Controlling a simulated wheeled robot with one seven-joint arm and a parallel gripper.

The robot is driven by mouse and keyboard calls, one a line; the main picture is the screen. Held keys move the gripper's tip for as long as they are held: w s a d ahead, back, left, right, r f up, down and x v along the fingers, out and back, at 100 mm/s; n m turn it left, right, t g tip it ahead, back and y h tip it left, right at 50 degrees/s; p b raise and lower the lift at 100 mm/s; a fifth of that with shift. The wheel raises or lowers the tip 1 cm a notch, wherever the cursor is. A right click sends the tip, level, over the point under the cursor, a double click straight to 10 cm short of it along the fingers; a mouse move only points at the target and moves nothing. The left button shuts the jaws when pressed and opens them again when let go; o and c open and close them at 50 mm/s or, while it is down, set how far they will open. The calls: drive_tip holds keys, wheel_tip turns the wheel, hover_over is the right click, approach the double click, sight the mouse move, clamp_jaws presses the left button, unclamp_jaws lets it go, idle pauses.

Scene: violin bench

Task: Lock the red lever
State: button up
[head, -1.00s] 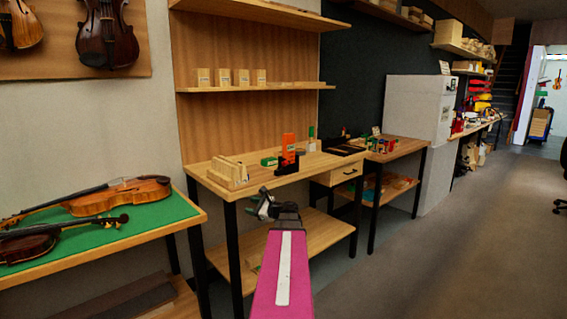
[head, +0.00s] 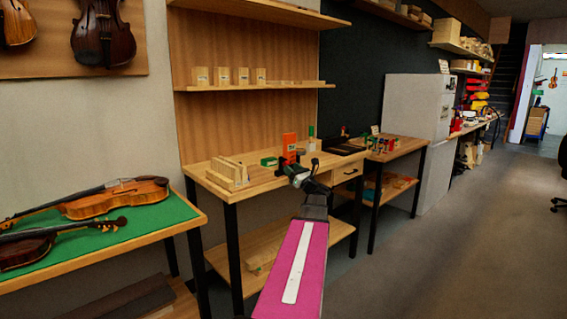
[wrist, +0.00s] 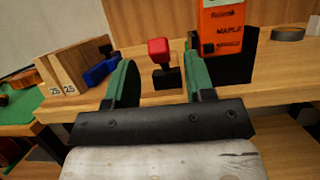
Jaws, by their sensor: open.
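The red lever (wrist: 158,48) shows in the wrist view as a red knob on a short dark stem above a black base. It stands near the front edge of the wooden bench (head: 250,187). My gripper (wrist: 160,64) is open, with one green finger on each side of the lever in the picture. The fingers appear apart from it, and I cannot tell how much depth lies between. In the head view my gripper (head: 291,172) is at the bench's front edge and hides part of what stands there.
A blue-handled part (wrist: 100,71) and wooden blocks (wrist: 66,74) are to the left. A green table with violins (head: 150,212) stands left of the bench.

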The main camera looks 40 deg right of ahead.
sight(283, 166)
drive_tip(key=shift+x, duration=3.2)
